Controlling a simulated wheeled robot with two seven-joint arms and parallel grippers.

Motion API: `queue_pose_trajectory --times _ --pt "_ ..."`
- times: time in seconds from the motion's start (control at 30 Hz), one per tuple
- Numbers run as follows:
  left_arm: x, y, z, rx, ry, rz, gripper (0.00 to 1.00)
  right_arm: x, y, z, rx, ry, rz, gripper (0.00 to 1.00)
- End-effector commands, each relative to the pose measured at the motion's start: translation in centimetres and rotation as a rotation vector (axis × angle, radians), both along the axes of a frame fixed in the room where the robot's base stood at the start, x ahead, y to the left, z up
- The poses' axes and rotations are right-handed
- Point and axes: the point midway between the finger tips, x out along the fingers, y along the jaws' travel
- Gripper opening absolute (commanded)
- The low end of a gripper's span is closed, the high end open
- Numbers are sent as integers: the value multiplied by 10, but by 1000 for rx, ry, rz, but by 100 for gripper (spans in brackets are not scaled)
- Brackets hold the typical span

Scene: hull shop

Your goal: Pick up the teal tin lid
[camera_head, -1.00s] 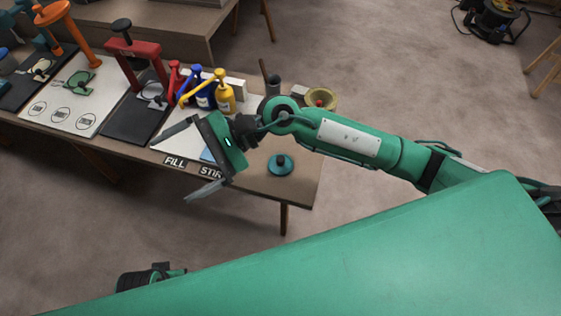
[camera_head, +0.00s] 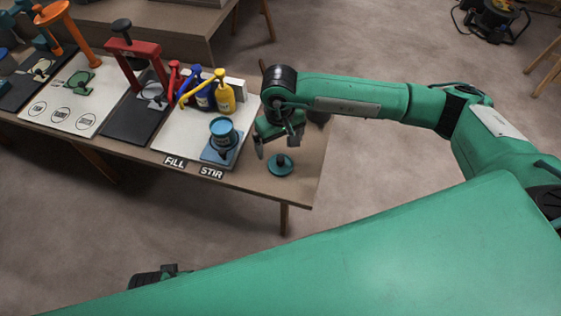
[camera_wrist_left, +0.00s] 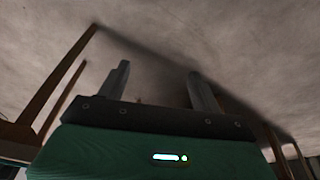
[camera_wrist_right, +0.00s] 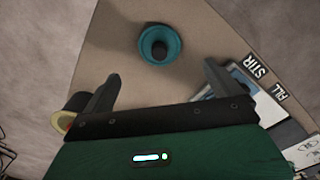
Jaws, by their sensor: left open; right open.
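The teal tin lid (camera_head: 280,165), a round disc with a dark knob, lies on the bare wood near the table's right front corner. In the right wrist view the lid (camera_wrist_right: 160,44) lies beyond the fingertips, roughly midway between them. My right gripper (camera_head: 279,146) is open and empty, above the table just behind the lid and apart from it; it also shows in the right wrist view (camera_wrist_right: 158,75). My left gripper (camera_wrist_left: 158,72) is open and empty, low beside the table, with the floor and table legs in its view.
A blue tin (camera_head: 222,132) stands on a blue pad by the STIR label (camera_head: 211,173). Yellow (camera_head: 225,98) and blue (camera_head: 204,95) pump bottles stand behind it. A red press (camera_head: 136,60) is further left. The table around the lid is clear.

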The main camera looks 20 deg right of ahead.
Motion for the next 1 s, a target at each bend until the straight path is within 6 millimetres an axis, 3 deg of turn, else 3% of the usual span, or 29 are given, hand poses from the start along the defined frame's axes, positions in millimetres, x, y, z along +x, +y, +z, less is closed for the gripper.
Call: queue_pose_trajectory --times 0.1,0.37,0.63,0.93,1.0 --pt "0 0 0 0 0 0 66 -1 0 -20 0 3 -1 95" --pt "0 0 0 0 1 0 66 -1 0 -39 2 2 -1 95" --pt "-3 1 -9 3 16 1 66 -2 -1 -77 3 2 -1 95" --pt "2 1 -8 3 5 0 66 -1 -1 -84 3 0 -1 95" --pt "3 1 -7 3 4 0 66 -1 -1 -83 3 0 -1 85"
